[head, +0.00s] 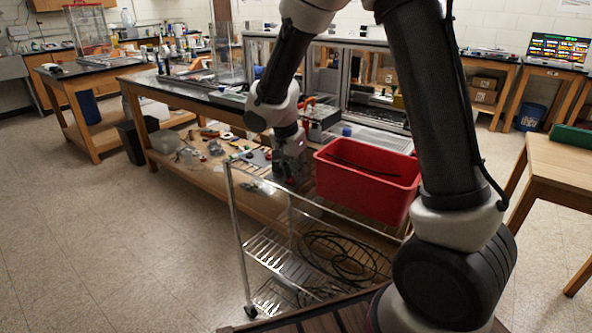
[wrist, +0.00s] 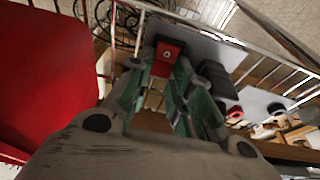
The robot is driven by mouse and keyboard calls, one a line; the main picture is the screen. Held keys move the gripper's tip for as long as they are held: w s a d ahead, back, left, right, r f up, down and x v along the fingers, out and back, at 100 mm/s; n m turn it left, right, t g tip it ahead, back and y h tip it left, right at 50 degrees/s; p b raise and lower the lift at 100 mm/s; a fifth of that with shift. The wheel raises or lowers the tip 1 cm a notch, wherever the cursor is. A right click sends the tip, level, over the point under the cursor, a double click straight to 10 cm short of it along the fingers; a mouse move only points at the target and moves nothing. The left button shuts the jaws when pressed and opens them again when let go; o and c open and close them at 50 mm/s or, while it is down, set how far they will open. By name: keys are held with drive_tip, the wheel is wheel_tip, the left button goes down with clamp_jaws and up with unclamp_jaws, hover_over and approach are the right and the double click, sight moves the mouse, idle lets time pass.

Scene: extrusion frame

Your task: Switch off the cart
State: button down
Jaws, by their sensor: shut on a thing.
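The cart (head: 236,225) is a silver wire-shelf trolley that stands in front of the long workbench. My gripper (head: 291,172) points down over the left part of its top shelf, beside a red bin. In the wrist view, the green fingers of my gripper (wrist: 160,78) are closed on a small red block (wrist: 168,56) with a dark round spot on its face. A grey flat panel (wrist: 215,50) lies around the block. The fingers hide part of the block, and I cannot tell whether it is a switch or which way it is set.
The red bin (head: 345,190) fills the right of the top shelf, close beside my gripper; its wall also shows in the wrist view (wrist: 45,75). Black cables (head: 340,258) lie coiled on the lower shelf. The workbench (head: 185,180) holds loose tools behind. The floor at left is clear.

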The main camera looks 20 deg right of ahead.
idle(0.3)
drive_tip(key=c, duration=1.6)
unclamp_jaws()
drive_tip(key=shift+o, duration=0.2)
drive_tip(key=v, duration=1.2)
drive_tip(key=shift+s, duration=0.15)
drive_tip(key=s+d+r+n+t+y, duration=0.1)
drive_tip(key=s+d+r+n, duration=0.1)
drive_tip(key=s+d, duration=0.3)
drive_tip(key=s+d+r+n, duration=0.2)
drive_tip(key=s+d+n, duration=0.3)
drive_tip(key=s, duration=0.6)
drive_tip(key=s+d+r+n+t+y, duration=0.1)
drive_tip(key=s+d+r+n, duration=0.2)
drive_tip(key=s+d, duration=0.4)
drive_tip(key=shift+s+n+t+y, duration=0.3)
drive_tip(key=shift+s+n, duration=0.1)
drive_tip(key=shift+s, duration=0.55)
